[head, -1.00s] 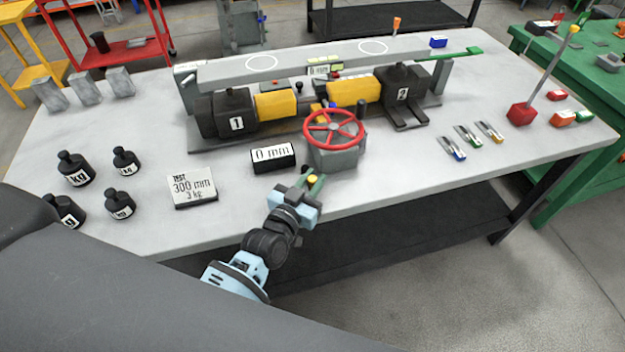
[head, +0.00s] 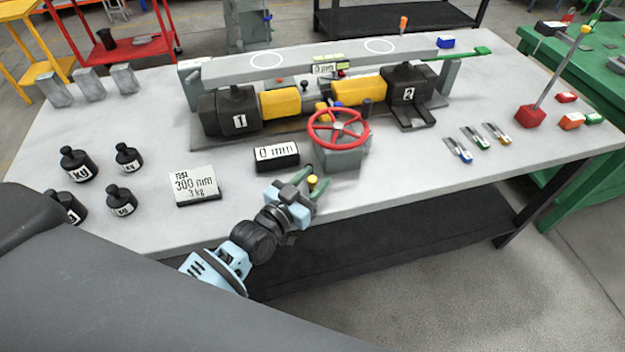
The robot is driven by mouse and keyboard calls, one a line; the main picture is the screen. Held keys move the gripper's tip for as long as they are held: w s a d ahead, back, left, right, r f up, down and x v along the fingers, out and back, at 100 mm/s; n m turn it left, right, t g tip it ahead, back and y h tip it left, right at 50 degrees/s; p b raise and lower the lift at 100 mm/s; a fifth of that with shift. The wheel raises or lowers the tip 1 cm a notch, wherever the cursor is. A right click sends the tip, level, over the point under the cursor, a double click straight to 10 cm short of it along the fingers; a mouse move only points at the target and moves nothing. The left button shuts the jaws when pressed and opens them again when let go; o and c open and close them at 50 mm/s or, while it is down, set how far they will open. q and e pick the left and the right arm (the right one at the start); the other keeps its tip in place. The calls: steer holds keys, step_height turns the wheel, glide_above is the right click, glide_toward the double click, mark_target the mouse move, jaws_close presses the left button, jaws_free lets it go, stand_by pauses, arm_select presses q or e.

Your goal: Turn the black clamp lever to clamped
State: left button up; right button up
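My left gripper (head: 312,183) is at the table's front edge, just in front of the grey block (head: 342,158) under the red handwheel (head: 338,129). Its green-grey fingers are apart. A small yellow knob (head: 312,182) shows between them; I cannot tell whether they touch it. A small dark piece (head: 309,168) just behind the fingers may be the black clamp lever, but it is too small and partly hidden to tell its position. My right gripper is not in view.
A "0 mm" display (head: 277,156) stands left of the wheel, with a "300 mm" test plate (head: 195,186) and several black weights (head: 78,165) further left. A long grey beam (head: 290,62) lies behind. Coloured clips and a red-based post (head: 530,117) are at right.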

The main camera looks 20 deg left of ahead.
arm_select(q)
steer(key=shift+v, duration=3.9)
